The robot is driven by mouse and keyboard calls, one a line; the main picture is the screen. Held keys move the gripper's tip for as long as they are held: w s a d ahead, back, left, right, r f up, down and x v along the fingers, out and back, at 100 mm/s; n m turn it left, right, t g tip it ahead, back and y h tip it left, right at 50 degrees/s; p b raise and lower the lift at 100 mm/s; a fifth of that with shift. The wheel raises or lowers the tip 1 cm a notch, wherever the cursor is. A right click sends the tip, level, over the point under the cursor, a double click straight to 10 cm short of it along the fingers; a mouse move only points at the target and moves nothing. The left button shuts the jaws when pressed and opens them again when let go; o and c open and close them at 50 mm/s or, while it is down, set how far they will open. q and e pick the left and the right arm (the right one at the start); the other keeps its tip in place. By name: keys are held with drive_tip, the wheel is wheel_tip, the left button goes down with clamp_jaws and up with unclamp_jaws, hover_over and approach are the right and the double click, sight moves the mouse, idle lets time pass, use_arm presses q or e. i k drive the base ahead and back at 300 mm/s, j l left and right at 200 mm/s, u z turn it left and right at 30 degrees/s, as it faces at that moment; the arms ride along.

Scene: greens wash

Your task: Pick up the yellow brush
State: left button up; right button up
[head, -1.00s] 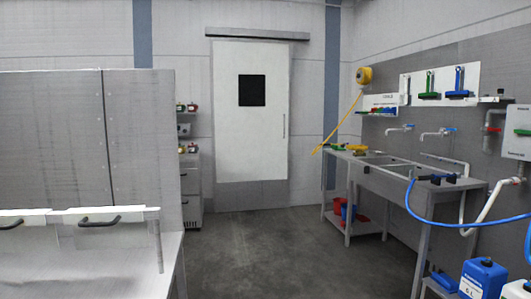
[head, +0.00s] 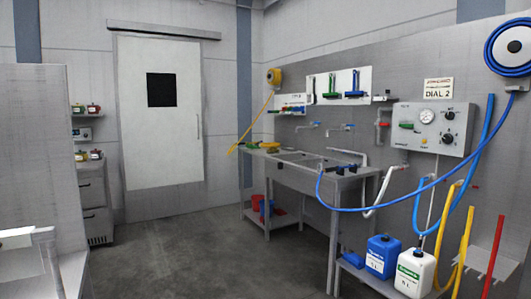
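A small yellow item (head: 270,145), possibly the yellow brush, lies at the far left end of the steel sink bench (head: 300,172). It is too small to tell its shape for sure. A green item (head: 252,145) lies just left of it.
A yellow hose (head: 247,130) hangs from a yellow reel (head: 274,77) by the bench. A blue hose (head: 395,200) sags across its right end. Blue (head: 382,256) and white (head: 414,272) jugs stand low at right. The floor (head: 200,250) ahead is clear.

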sight(272, 149)
drive_tip(key=i+j+u, duration=0.1)
drive_tip(key=i+u, duration=0.2)
drive_tip(key=i, duration=0.4)
drive_tip(key=i+j, duration=0.2)
drive_tip(key=i, duration=2.55)
drive_tip(key=i+j+u, duration=0.1)
drive_tip(key=i+j, duration=0.15)
drive_tip(key=i, duration=2.5)
drive_tip(key=i+j+z, duration=0.1)
drive_tip(key=i+z, duration=0.25)
drive_tip(key=i+j+z, duration=0.35)
drive_tip(key=i, duration=0.15)
drive_tip(key=i+j+z, duration=0.3)
drive_tip(key=i+l, duration=0.1)
drive_tip(key=i, duration=0.05)
